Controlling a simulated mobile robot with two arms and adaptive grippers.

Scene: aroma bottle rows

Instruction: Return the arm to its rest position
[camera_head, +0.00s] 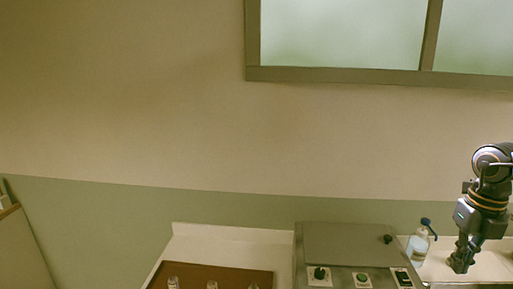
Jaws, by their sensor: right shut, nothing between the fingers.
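My right gripper (461,264) is at the right of the head view, at the end of my right arm, which hangs down from the right edge. It points downward over the white counter, to the right of a pump bottle. It is shut and empty. My left gripper does not show in the head view.
A clear pump bottle (418,246) with a dark top stands close to the left of my right gripper. A grey metal machine (345,246) with knobs is left of it. A brown tray (222,277) holds small clear bottles. A framed window (340,74) is on the wall.

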